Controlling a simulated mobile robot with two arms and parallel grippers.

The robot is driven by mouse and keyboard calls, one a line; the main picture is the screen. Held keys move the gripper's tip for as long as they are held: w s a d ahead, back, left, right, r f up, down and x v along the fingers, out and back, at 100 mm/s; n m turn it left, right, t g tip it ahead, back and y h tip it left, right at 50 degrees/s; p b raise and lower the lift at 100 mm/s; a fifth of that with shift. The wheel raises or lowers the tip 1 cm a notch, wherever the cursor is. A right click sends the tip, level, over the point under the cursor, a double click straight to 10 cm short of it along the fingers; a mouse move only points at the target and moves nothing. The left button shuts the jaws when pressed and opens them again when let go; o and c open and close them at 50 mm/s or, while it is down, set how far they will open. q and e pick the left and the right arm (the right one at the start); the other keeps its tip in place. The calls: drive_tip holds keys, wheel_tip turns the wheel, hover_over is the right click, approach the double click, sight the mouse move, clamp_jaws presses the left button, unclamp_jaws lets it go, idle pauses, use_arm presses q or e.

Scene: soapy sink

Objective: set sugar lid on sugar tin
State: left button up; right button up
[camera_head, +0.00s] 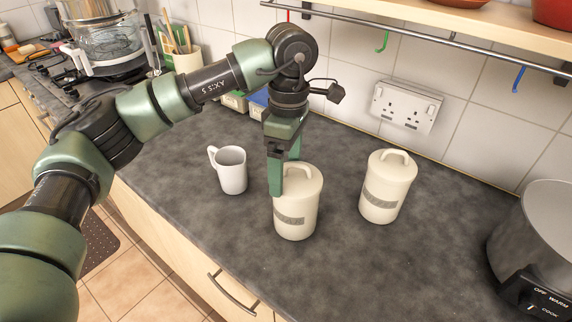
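Two cream cylindrical tins with grey label bands stand upright on the dark worktop. The label writing is too small to read, so I cannot tell which is the sugar tin. The nearer tin (296,221) has a cream lid (304,184) on top, partly hidden by my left gripper. The other tin (383,199) has a lid (392,163) with a loop handle seated on it. My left gripper (284,178) points down at the nearer lid's left side, its fingers apart. I cannot tell whether it touches the lid. My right gripper is out of view.
A white mug (232,172) stands left of the nearer tin. A large grey cooker pot (540,232) stands at the right edge. A rail (400,32) with hooks and a socket plate (406,106) are on the wall behind. The worktop in front of the tins is clear.

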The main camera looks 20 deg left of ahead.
use_arm(q)
drive_tip(key=shift+o, duration=0.3)
drive_tip(key=shift+r, duration=0.25)
drive_tip(key=r, duration=0.5)
drive_tip(key=r+b, duration=0.1)
drive_tip(key=r, duration=0.1)
drive_tip(key=shift+w+r, duration=0.2)
drive_tip(key=shift+w, duration=0.1)
